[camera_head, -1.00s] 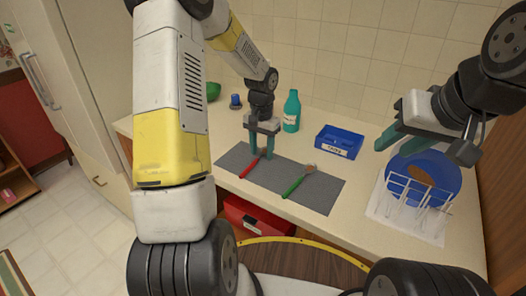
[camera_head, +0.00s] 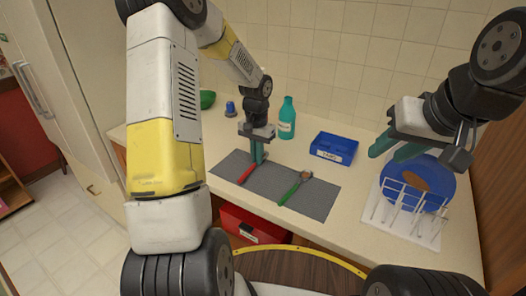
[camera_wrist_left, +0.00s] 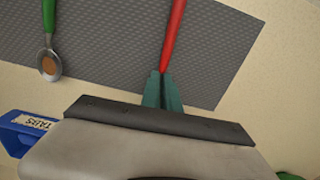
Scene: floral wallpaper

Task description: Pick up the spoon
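A red-handled utensil (camera_head: 247,174) lies on the grey mat (camera_head: 230,163); its head end is hidden by my left gripper. My left gripper (camera_head: 257,162) points down at the mat, its fingers closed together on the red utensil (camera_wrist_left: 173,38). A green-handled spoon (camera_head: 291,190) lies on the mat to the right; in the left wrist view its round metal bowl (camera_wrist_left: 49,66) has a brown patch inside. My right gripper (camera_head: 386,151) is open and empty, above the counter near the blue plate.
A blue labelled box (camera_head: 334,147) and a teal bottle (camera_head: 287,119) stand behind the mat. A blue plate (camera_head: 440,190) stands in a white rack (camera_head: 402,213) at right. A green bowl (camera_head: 207,99) and small blue item (camera_head: 230,109) are at back left.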

